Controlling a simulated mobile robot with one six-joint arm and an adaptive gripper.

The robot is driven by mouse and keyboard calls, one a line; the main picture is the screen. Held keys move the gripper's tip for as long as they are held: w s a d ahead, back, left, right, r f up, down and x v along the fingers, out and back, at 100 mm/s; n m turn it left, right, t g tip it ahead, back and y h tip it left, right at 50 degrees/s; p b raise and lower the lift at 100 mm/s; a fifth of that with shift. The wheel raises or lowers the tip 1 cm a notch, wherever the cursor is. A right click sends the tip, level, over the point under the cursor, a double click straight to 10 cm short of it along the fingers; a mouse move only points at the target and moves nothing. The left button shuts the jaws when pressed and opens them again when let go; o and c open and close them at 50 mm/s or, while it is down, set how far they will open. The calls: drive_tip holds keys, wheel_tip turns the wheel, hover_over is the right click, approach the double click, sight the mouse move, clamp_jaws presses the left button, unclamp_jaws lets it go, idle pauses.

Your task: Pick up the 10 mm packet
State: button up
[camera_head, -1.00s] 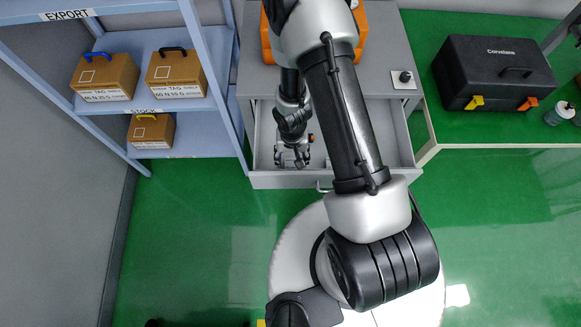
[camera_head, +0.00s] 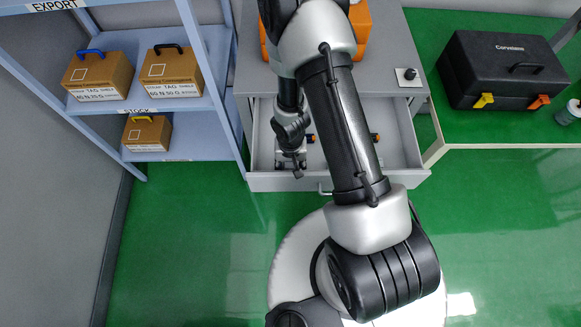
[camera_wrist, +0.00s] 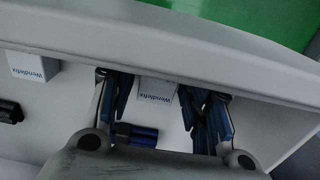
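My gripper (camera_head: 291,170) is down inside the open drawer (camera_head: 394,150), at its left front. In the wrist view my gripper (camera_wrist: 160,100) is open, one dark blue finger on each side of a small white packet (camera_wrist: 156,92). A second white packet (camera_wrist: 33,67) lies to the left along the drawer wall. Both bear a brand word, but no size can be read, so I cannot tell which is 10 mm. My arm hides much of the drawer in the head view.
The drawer's front wall (camera_wrist: 200,48) runs close beyond the fingers. A blue and black cylindrical item (camera_wrist: 137,134) lies between the finger bases, and a black item (camera_wrist: 10,111) lies at left. A shelf with boxes (camera_head: 172,73) stands left of the drawer.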

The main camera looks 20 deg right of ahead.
sight(291, 168)
drive_tip(key=c, duration=0.8)
drive_tip(key=shift+o, duration=0.2)
wheel_tip(291, 168, up, 20)
drive_tip(key=p, duration=2)
